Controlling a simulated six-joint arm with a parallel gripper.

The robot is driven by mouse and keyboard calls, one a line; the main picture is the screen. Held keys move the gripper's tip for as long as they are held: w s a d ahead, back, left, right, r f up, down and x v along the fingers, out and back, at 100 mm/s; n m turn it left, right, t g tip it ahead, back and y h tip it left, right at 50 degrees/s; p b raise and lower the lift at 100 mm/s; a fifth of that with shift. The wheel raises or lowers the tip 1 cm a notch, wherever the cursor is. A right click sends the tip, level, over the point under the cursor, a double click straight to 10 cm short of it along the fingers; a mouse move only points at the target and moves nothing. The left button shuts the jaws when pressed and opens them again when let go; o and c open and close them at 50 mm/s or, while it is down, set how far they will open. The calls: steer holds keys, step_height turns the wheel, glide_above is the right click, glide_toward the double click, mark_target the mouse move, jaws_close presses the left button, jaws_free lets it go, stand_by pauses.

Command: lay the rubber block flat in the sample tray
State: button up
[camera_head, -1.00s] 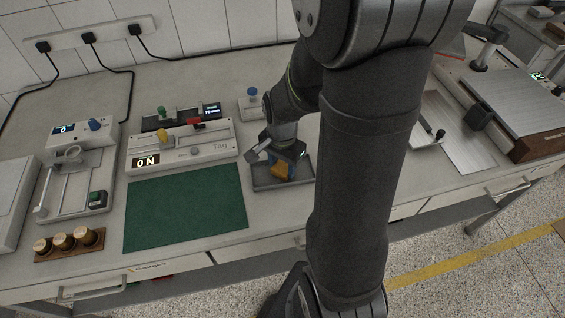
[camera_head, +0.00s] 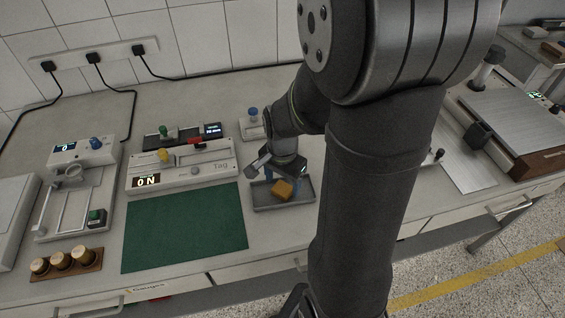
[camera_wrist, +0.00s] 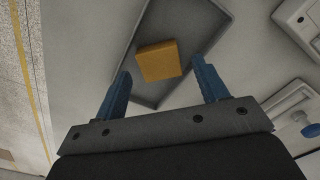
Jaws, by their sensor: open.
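The orange-yellow rubber block (camera_head: 283,190) rests in the grey sample tray (camera_head: 300,204), apart from the tray's walls. In the wrist view the block (camera_wrist: 159,61) shows one broad face inside the tray (camera_wrist: 208,62). My gripper (camera_head: 283,177) is above the tray, just behind the block in the head view. In the wrist view its blue fingers (camera_wrist: 162,84) are spread wide, with the block beyond and between them, touching neither. The far side of the tray is partly hidden by my gripper.
A green mat (camera_head: 185,228) lies left of the tray. Behind it stands a white device reading "0 N" (camera_head: 183,168). A small stand with a blue knob (camera_head: 253,123) is behind the tray. Wooden-topped weights (camera_head: 62,262) sit at front left. My arm hides bench to the right.

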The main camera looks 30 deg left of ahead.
mark_target(283, 188)
step_height(283, 188, up, 10)
steer(key=shift+r, duration=0.2)
stand_by(0.3)
step_height(283, 188, down, 12)
steer(key=shift+f, duration=0.1)
steer(key=shift+r, duration=0.85)
steer(key=shift+f, duration=0.1)
